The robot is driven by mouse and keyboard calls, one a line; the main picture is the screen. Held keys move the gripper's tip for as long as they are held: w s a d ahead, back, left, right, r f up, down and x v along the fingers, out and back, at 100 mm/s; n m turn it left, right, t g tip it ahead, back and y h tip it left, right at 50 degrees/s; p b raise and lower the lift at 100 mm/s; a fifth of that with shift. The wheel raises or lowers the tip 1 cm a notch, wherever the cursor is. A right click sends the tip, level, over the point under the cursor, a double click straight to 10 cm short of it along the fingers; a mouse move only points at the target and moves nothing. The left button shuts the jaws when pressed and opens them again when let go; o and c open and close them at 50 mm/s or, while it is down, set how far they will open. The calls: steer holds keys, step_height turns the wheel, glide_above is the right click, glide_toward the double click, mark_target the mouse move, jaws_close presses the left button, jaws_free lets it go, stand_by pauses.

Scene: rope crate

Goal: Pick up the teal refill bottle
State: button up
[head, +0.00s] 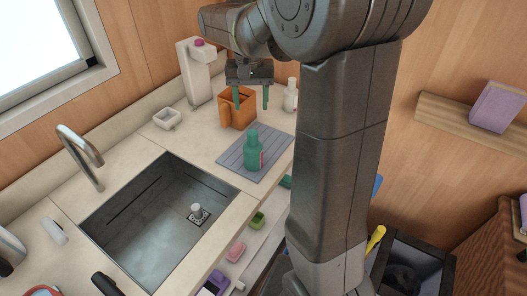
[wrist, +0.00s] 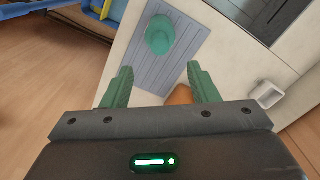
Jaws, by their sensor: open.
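The teal refill bottle (head: 253,152) stands upright on a grey ribbed mat (head: 233,161) on the counter, right of the sink. A label shows on its right side. In the wrist view the bottle (wrist: 160,36) is seen from above, beyond the fingertips and roughly centred between them. My gripper (head: 251,106) is open and empty, with green fingers pointing down, above the counter behind the bottle. In the wrist view my gripper (wrist: 160,77) has its fingers wide apart, not touching the bottle.
An orange container (head: 238,110) stands behind the mat, close to my fingers. A white bottle (head: 291,95) is at its right, and a white dispenser (head: 196,75) at its left. A small white dish (head: 167,118) sits behind the sink (head: 150,225). The counter around the mat is mostly clear.

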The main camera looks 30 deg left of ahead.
mark_target(252, 133)
step_height(252, 133, down, 8)
steer(key=shift+f, duration=0.1)
steer(key=shift+w+a+f+p, duration=0.15)
steer(key=shift+f+p, duration=0.3)
steer(key=shift+f, duration=0.9)
steer(key=shift+w+f+p, duration=0.1)
steer(key=shift+f+p, duration=0.35)
steer(key=shift+f, duration=0.85)
jaws_close()
